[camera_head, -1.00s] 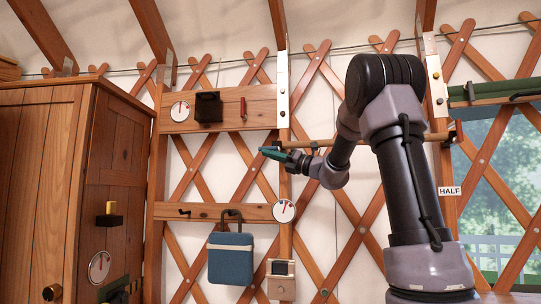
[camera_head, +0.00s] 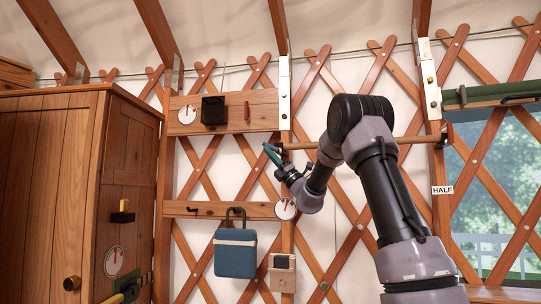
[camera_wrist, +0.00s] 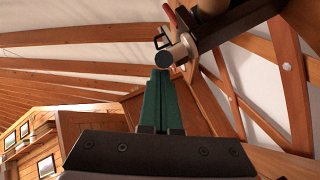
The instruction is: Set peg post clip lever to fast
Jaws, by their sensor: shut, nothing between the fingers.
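My gripper (camera_head: 272,154) is shut and empty, its green fingers tilted up and left beside the middle post, just below the upper board (camera_head: 262,108). In the wrist view, my closed fingers (camera_wrist: 163,80) point at a round metal-ended cylinder (camera_wrist: 175,53) with a black loop; it looks very near the fingertips, but contact cannot be told. This may be the clip lever; no readable label confirms it. A red lever (camera_head: 246,111) hangs upright on the upper board.
A wooden pole (camera_head: 410,139) runs between the posts, behind my arm. A blue bag (camera_head: 235,254) hangs from the lower board (camera_head: 240,210). A wooden cabinet (camera_head: 70,190) fills the left. A black box (camera_head: 213,110) and another dial (camera_head: 187,114) sit on the upper board.

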